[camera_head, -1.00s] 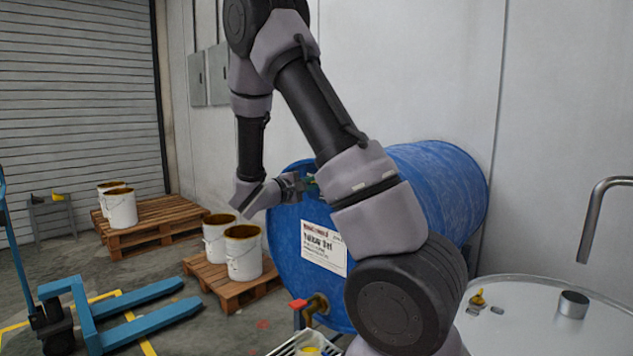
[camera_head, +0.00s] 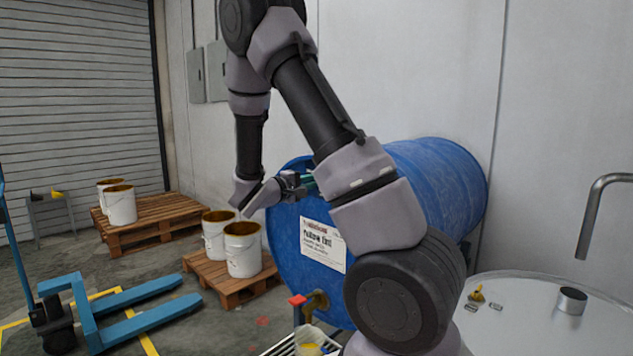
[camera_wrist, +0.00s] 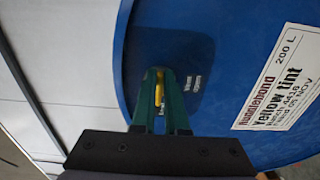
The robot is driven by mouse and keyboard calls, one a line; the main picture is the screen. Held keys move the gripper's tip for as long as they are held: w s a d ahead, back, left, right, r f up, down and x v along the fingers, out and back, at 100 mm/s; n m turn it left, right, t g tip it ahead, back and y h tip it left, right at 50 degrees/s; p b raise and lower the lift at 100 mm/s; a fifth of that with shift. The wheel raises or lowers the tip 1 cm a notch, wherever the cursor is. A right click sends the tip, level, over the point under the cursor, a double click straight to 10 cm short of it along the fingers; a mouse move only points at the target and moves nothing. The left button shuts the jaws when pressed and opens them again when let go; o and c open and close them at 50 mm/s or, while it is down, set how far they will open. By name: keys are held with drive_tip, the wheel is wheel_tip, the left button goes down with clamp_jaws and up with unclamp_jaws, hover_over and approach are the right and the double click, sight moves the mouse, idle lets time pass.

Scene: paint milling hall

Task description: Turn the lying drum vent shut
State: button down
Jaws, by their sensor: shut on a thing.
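A blue drum (camera_head: 440,190) lies on its side against the wall, its labelled end facing left and toward me. The drum also fills much of the wrist view (camera_wrist: 225,40). My gripper (camera_head: 306,184) is at the upper part of the drum's end face, partly hidden by my arm. In the wrist view my gripper's green fingers (camera_wrist: 160,90) are shut on a small yellow vent (camera_wrist: 159,76), beside dark patches with small lettering. Most of the vent is hidden between the fingers.
A brass tap with a red handle (camera_head: 298,300) sits low on the drum's end, above a cup on a grate. White buckets (camera_head: 243,250) stand on pallets at left. A blue pallet jack (camera_head: 150,322) is at lower left. A white round top (camera_head: 540,325) is at right.

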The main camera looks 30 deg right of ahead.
drive_tip(key=c, duration=0.9)
unclamp_jaws()
drive_tip(key=shift+c, duration=0.2)
drive_tip(key=v, duration=1)
drive_tip(key=shift+a, duration=0.4)
drive_tip(key=shift+s+d, duration=0.1)
drive_tip(key=shift+s, duration=0.1)
